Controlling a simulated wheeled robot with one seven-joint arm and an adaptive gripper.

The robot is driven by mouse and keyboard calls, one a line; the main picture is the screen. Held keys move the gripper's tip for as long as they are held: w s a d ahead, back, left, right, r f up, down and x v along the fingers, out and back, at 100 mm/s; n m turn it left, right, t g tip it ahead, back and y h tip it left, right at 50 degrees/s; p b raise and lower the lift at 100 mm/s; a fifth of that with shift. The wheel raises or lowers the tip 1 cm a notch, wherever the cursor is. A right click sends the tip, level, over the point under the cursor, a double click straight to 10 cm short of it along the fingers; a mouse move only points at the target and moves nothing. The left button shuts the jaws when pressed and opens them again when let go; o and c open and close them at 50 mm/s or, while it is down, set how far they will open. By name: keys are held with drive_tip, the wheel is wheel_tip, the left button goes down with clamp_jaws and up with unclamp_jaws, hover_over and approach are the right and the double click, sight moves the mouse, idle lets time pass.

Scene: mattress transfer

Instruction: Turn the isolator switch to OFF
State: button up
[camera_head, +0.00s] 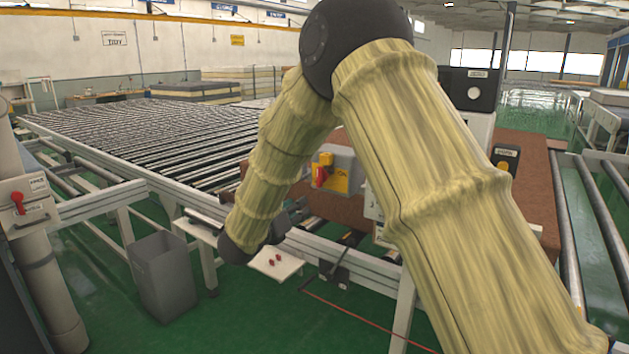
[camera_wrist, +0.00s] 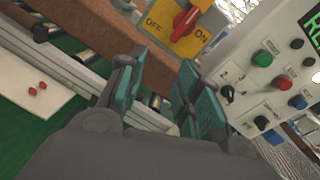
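The isolator switch is a red rotary handle (camera_wrist: 185,22) on a yellow plate (camera_wrist: 181,43) marked OFF on the left and ON on the right in the wrist view. The handle stands at a slant between the two words; which position it is set to I cannot tell. In the head view the yellow plate (camera_head: 342,181) and red handle (camera_head: 320,176) show just right of my forearm, on a grey box. My gripper (camera_wrist: 162,75) is open, with nothing between its teal-padded fingers. The switch lies beyond the fingertips, apart from them. My arm mostly hides the gripper in the head view.
A control panel (camera_wrist: 264,85) with coloured buttons stands close to the right finger. A white tray (camera_head: 276,263) holds small red pieces. Roller conveyor (camera_head: 150,125) fills the back left; a grey bin (camera_head: 163,275) stands on the floor. Another red handle (camera_head: 18,201) is at far left.

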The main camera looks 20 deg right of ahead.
sight(317, 173)
wheel_tip(317, 173, up, 7)
drive_tip(key=m+g+h, duration=0.1)
drive_tip(key=m+h, duration=0.1)
drive_tip(key=m, duration=0.3)
drive_tip(key=p+x, duration=0.1)
drive_tip(key=x, duration=0.5)
drive_tip(key=p+x, duration=0.1)
drive_tip(key=x, duration=0.3)
drive_tip(key=shift+w+a+f+p, duration=0.15)
drive_tip(key=shift+w+f+p, duration=0.1)
drive_tip(key=shift+p, duration=0.05)
clamp_jaws()
